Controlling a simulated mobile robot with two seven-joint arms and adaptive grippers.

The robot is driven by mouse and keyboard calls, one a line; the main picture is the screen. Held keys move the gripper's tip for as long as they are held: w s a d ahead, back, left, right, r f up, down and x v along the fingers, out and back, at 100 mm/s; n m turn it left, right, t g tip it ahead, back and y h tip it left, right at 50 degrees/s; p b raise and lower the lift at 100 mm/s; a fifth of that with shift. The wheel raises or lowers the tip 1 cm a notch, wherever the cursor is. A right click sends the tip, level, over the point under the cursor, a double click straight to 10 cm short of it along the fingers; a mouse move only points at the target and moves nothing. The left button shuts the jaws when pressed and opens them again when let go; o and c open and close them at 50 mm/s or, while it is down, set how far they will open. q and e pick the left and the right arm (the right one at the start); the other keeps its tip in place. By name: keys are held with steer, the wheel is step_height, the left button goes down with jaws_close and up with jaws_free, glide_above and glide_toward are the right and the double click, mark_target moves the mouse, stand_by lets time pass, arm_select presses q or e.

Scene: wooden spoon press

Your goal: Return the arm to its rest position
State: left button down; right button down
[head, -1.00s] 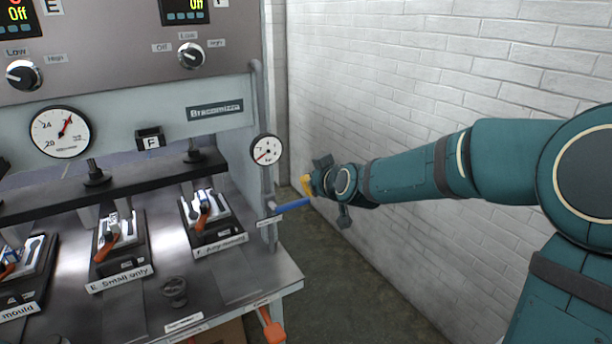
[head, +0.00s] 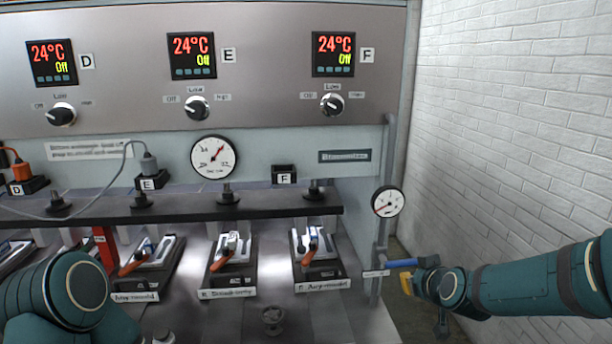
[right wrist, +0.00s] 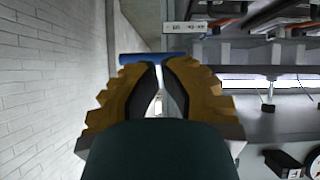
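My right arm comes in from the right in the head view. Its gripper (head: 407,284) with yellow fingers is just beside the blue lever handle (head: 402,263) at the press's right end. In the right wrist view the two fingers (right wrist: 160,70) are together at the tips, with only a thin gap. The blue handle (right wrist: 140,58) lies across just beyond them; I cannot tell whether they touch it. Nothing shows held between the fingers. My left arm (head: 60,295) shows at the lower left, but its gripper is out of view.
The press bench holds several moulds with orange handles, such as the one marked F (head: 318,262). A pressure gauge (head: 388,202) stands on the pipe above the lever. A white brick wall (head: 500,150) is close on the right. A narrow floor gap separates it from the bench.

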steer(key=s+a+f+g, duration=0.1)
steer(key=s+a+f, duration=0.2)
steer(key=f, duration=0.4)
steer(key=s+a+f+m+g+y, duration=0.1)
steer(key=s+a+f+g, duration=0.1)
steer(key=f, duration=0.5)
steer(key=s+a+f+g, duration=0.2)
steer(key=s+a+f, duration=0.2)
steer(key=f, duration=0.3)
steer(key=shift+s+a+m+y, duration=0.15)
steer(key=shift+s+m+y, duration=0.15)
steer(key=shift+y, duration=0.1)
steer(key=s+a+f+m+g+y, duration=0.1)
steer(key=s+a+f+m+g, duration=0.1)
steer(key=s+a+f+g, duration=0.2)
steer(key=s+a+f, duration=0.3)
steer(key=s+f, duration=0.3)
steer(key=s, duration=0.4)
steer(key=shift+g+y, duration=0.3)
steer(key=shift+y, duration=0.1)
